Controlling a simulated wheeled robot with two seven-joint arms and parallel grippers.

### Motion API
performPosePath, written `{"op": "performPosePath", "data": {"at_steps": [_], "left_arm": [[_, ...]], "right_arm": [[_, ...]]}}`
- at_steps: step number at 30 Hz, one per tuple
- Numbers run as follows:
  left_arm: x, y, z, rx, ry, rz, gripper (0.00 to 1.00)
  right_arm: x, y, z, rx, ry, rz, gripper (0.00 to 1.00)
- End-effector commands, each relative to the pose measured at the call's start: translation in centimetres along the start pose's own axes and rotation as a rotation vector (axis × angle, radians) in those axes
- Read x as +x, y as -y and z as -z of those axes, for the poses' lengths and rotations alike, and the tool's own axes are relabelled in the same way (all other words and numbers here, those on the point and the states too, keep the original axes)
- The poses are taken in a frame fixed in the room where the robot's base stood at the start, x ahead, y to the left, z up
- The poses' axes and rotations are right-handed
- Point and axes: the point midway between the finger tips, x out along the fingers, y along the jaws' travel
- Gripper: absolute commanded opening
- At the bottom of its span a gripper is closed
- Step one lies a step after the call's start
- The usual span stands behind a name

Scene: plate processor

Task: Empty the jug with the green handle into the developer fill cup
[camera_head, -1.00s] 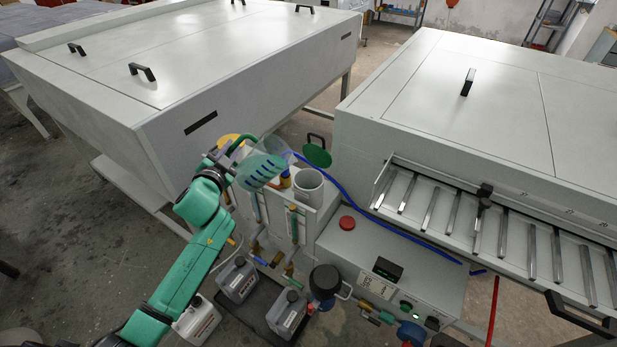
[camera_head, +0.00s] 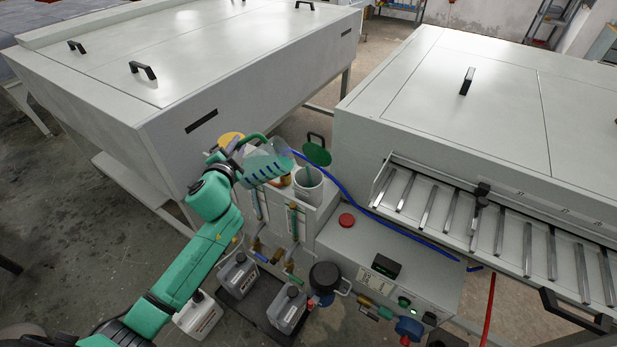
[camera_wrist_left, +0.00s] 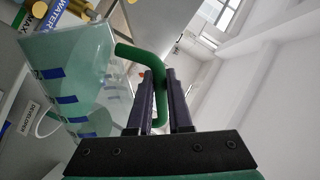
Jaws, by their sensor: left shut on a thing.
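The clear jug (camera_head: 268,162) with blue marks and a green handle is tipped well over, its mouth to the right, beside and above the white fill cup (camera_head: 311,197). A greenish streak, which looks like liquid, shows at the cup's mouth below the jug's lip. My left gripper (camera_head: 232,156) is shut on the jug's green handle. In the left wrist view, the handle (camera_wrist_left: 158,88) passes between the fingers (camera_wrist_left: 160,100) and the tilted jug (camera_wrist_left: 75,75) holds pale green liquid. The cup's inside is mostly hidden. My right gripper is not in view.
A green lid (camera_head: 316,151) stands open behind the cup. A yellow lid (camera_head: 231,138) is at the left. A blue hose (camera_head: 365,206) runs right past a red button (camera_head: 346,220). Grey canisters (camera_head: 287,309) stand below. A DEVELOPER label (camera_wrist_left: 30,117) shows in the wrist view.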

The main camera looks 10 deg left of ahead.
Motion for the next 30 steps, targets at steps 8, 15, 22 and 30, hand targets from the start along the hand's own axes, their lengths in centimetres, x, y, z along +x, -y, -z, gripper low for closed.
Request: {"op": "performPosePath", "data": {"at_steps": [8,15,22,30], "left_arm": [[0.05,-0.02,0.32,0.026,0.001,0.003,0.0],[0.1,-0.19,0.39,0.045,0.005,0.003,0.0],[0.14,-0.38,0.51,0.068,0.011,0.003,0.0],[0.18,-0.58,0.63,0.087,0.014,0.002,0.0]], "right_arm": [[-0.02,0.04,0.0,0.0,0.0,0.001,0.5],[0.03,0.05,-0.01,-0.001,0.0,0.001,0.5],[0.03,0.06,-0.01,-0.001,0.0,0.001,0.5],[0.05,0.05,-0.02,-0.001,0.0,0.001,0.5]]}}
